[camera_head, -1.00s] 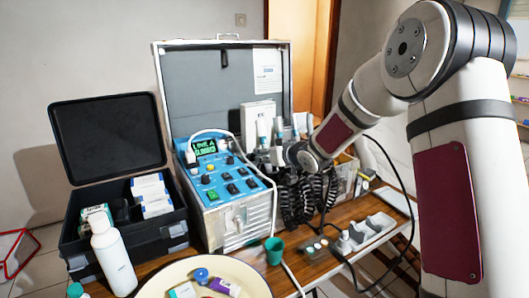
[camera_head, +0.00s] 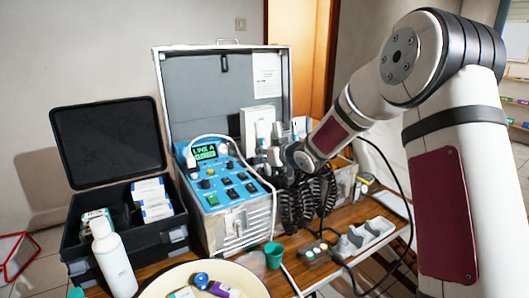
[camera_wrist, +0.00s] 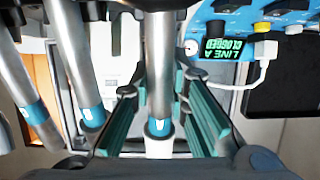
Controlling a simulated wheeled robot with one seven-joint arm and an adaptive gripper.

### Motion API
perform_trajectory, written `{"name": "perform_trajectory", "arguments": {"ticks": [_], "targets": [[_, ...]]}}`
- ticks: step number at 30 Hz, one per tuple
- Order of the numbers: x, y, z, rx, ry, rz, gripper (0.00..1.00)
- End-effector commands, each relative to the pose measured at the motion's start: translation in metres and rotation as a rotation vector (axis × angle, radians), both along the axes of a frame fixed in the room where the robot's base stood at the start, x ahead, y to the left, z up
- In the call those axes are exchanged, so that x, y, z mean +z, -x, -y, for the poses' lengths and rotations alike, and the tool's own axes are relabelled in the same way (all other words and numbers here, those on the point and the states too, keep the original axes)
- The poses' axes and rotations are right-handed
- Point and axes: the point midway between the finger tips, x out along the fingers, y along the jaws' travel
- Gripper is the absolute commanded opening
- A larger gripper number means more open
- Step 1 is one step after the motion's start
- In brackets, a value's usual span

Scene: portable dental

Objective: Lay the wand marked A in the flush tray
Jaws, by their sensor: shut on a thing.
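In the wrist view, my gripper (camera_wrist: 160,112) has its teal fingers closed around a metal wand (camera_wrist: 159,60) with a blue band and white end. Its letter cannot be read. Other similar wands (camera_wrist: 70,50) hang to its left, apart from the fingers. In the head view, my gripper (camera_head: 277,156) is at the wand holders on the right side of the blue dental unit (camera_head: 228,186); the fingers are small and partly hidden. A pale grey tray (camera_head: 378,231), which looks like the flush tray, lies on the table at right, below my arm.
The unit's display (camera_wrist: 222,48) reads "LINE A CLOGGED". Black coiled hoses (camera_head: 297,205) hang below the holders. A green cup (camera_head: 274,254), a cream basin (camera_head: 252,284), a white bottle (camera_head: 112,258) and an open black case (camera_head: 150,236) stand left of the tray.

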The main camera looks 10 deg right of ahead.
Motion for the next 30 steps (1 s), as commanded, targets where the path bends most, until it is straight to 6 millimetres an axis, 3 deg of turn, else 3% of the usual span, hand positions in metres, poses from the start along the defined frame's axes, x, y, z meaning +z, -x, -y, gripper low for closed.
{"name": "perform_trajectory", "arguments": {"ticks": [30], "targets": [[0.058, -0.021, -0.007, -0.001, -0.001, 0.0, 0.0]]}}
